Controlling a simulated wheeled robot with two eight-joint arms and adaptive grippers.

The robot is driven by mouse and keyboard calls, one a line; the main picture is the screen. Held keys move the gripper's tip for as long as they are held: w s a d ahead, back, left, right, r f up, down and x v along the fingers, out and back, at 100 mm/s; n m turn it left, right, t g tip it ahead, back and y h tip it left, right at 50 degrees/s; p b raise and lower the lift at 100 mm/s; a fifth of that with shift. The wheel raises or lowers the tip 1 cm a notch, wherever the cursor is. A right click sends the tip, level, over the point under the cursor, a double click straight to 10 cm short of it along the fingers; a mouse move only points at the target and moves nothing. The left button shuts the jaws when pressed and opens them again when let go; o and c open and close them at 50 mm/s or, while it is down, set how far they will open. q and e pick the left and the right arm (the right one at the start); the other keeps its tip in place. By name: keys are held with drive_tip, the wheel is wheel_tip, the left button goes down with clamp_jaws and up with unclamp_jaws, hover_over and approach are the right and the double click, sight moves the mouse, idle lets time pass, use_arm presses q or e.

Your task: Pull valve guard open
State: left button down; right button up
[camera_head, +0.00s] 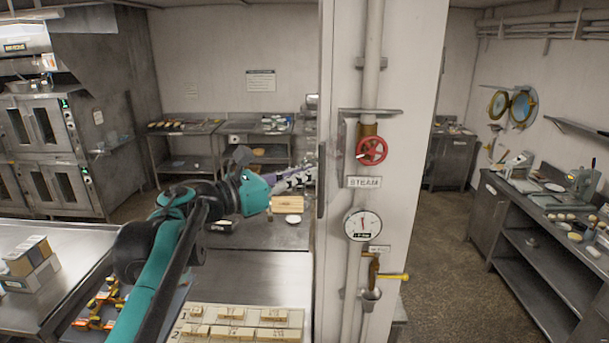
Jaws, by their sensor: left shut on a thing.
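A red valve wheel (372,151) sits on the vertical pipe of the white column, above a STEAM label (364,182), with nothing covering its front. A narrow dark upright plate (321,200) at the column's left edge, seen almost edge-on, looks like the valve guard. My left gripper (311,174) reaches in from the left with its tips at this plate. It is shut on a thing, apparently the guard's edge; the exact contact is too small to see. My right gripper is not in view.
A pressure gauge (362,224) and a yellow-handled tap (392,277) are on the column below the valve. A steel counter with a labelled board (240,323) lies below my left arm. Open floor (440,250) lies right of the column, before a shelved bench (535,260).

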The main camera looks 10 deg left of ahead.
use_arm(q)
drive_tip(key=c, duration=1.7)
unclamp_jaws()
drive_tip(key=shift+d, duration=0.1)
drive_tip(key=v, duration=1.2)
